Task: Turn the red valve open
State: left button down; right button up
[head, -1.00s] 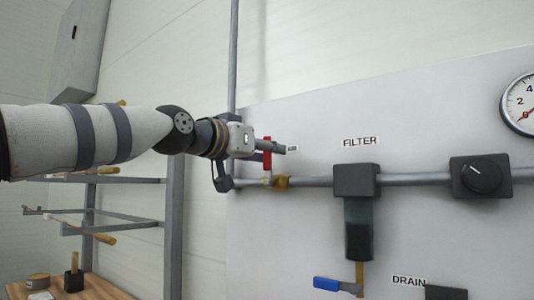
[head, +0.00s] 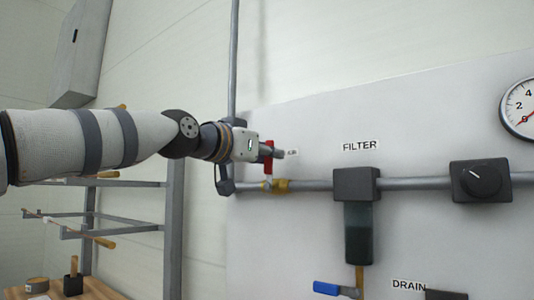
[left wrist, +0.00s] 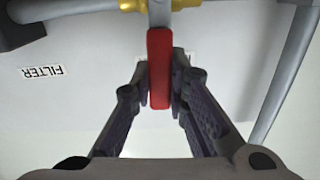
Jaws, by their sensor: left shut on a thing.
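The red valve handle (head: 268,160) stands upright, crosswise to the grey pipe, above a brass valve body (head: 281,186) in the head view. My left gripper (head: 277,153) reaches it from the left at its upper part. In the left wrist view, the red handle (left wrist: 159,66) lies between the two dark fingers of my left gripper (left wrist: 160,85), which are closed on it from both sides. The brass body (left wrist: 185,4) shows at the top edge there. In the head view, the gripper hides part of the handle's upper end. My right gripper is not in view.
The pipe (head: 312,185) runs right to a dark filter (head: 358,230) and a black knob (head: 481,181). A blue lever (head: 326,288) sits below the filter. A gauge (head: 520,107) is at the far right. A vertical pipe (head: 233,60) and a rack (head: 173,230) stand left of the panel.

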pick_arm(q)
jog(key=shift+s+d+f+m+p, duration=0.1)
jog(key=shift+s+d+f+m, duration=0.3)
jog(key=shift+m, duration=0.6)
jog(key=shift+s+d+f+m+p, duration=0.1)
jog(key=shift+s+d+m, duration=0.3)
jog(key=shift+m, duration=0.6)
jog(key=shift+s+d+f+m+p, duration=0.2)
jog(key=shift+d+m, duration=0.35)
jog(key=shift+m, duration=0.45)
jog(key=c, duration=1.5)
grip_release()
jog(key=shift+w, duration=0.1)
jog(key=shift+c, duration=0.2)
